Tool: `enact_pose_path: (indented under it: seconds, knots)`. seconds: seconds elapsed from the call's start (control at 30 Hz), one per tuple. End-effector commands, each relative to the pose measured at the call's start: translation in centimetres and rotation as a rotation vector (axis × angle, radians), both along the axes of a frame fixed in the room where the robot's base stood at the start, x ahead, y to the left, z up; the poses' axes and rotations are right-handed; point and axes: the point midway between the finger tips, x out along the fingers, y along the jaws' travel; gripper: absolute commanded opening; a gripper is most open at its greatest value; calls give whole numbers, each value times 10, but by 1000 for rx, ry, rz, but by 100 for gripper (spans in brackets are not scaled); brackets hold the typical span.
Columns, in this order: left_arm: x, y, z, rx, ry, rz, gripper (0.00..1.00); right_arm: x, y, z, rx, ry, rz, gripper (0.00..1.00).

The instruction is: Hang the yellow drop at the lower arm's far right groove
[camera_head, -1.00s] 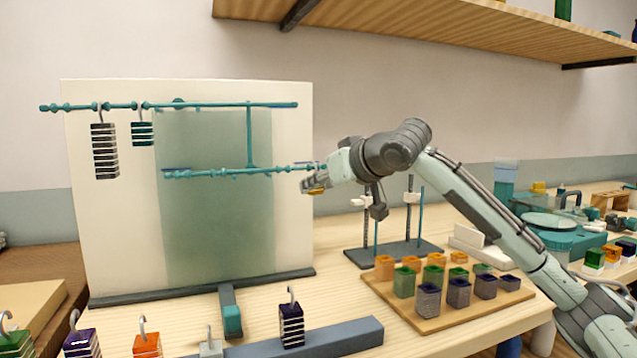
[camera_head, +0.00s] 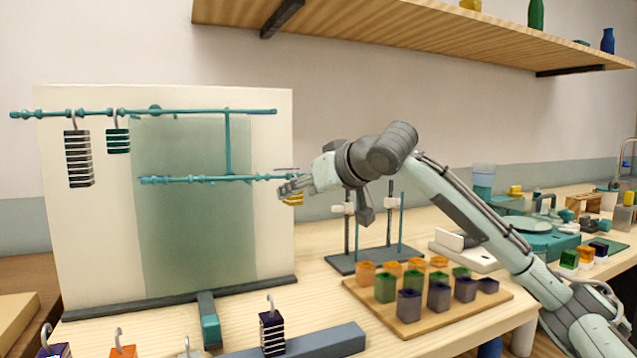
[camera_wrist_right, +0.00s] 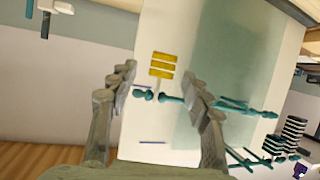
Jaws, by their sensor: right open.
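The yellow drop (camera_head: 293,199), a stack of yellow bars, is at the right end of the teal lower arm (camera_head: 215,180), just below my right gripper (camera_head: 284,188). In the right wrist view the yellow drop (camera_wrist_right: 162,65) extends from near the end of the lower arm (camera_wrist_right: 235,106), apparently hanging there. My left gripper is not in view.
Two dark drops hang at the left of the upper arm (camera_head: 190,112). A white panel (camera_head: 85,240) stands behind both arms. Several hooked drops stand in front, by a grey bar (camera_head: 320,342). A wooden board (camera_head: 400,328) with coloured cups lies to the right.

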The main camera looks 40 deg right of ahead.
Motion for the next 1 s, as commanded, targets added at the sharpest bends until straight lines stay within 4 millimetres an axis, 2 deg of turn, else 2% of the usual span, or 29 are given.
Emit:
enact_pose_path:
  seconds: [0.2, 0.4, 0.6, 1.0]
  knots:
    - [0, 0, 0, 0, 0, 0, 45, -45, 1, 18, -7, 1, -2, 49]
    - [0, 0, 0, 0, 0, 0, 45, -79, 3, 31, -2, 4, 0, 49]
    - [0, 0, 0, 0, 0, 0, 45, -93, 4, 38, -1, 2, 0, 49]
    - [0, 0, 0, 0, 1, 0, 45, -96, 4, 39, -1, 1, 0, 49]
